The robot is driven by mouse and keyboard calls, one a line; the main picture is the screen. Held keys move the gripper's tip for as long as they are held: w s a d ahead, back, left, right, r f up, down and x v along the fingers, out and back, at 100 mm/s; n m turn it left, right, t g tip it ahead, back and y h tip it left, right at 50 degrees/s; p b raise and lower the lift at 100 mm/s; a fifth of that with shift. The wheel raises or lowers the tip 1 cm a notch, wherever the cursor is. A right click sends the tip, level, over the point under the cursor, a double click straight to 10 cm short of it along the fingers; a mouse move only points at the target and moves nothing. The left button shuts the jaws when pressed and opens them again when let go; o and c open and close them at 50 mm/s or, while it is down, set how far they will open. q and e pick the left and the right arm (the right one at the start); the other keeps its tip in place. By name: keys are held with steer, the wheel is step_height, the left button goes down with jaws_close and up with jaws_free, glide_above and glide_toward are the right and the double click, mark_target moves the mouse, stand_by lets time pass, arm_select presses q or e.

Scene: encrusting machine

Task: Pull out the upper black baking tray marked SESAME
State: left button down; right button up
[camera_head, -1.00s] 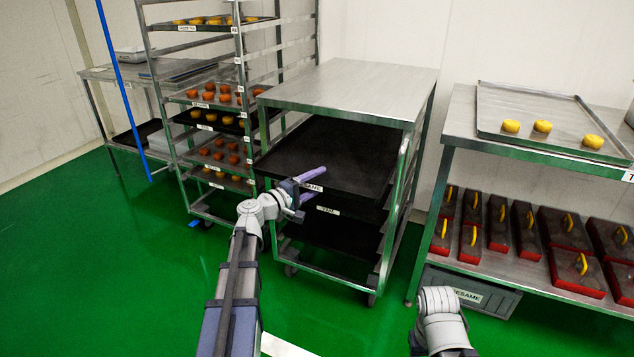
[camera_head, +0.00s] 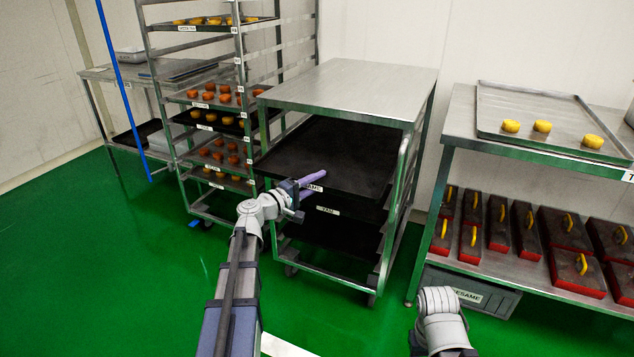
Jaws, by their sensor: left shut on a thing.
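The upper black baking tray (camera_head: 335,150) sits in the low steel rack under its flat top. Its white front label (camera_head: 316,189) is partly hidden by my gripper, so only its last letters show. My left gripper (camera_head: 314,183) is shut on the tray's front edge, one purple finger above it and the other below. A lower black tray with a YAM label (camera_head: 328,210) sits beneath it. My right arm shows at the bottom right, but its gripper fingers are not visible.
A tall rack (camera_head: 240,80) with trays of orange and yellow pieces stands at the left. A steel table (camera_head: 540,150) at the right holds a tray above and red-based blocks with yellow handles below. Green floor (camera_head: 130,270) is free at the front left.

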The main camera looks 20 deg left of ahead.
stand_by(0.8)
arm_select(q)
steer(key=s, duration=0.8)
steer(key=shift+a, duration=0.1)
steer(key=shift+w, duration=0.1)
steer(key=c, duration=0.6)
jaws_free()
steer(key=shift+v, duration=3.9)
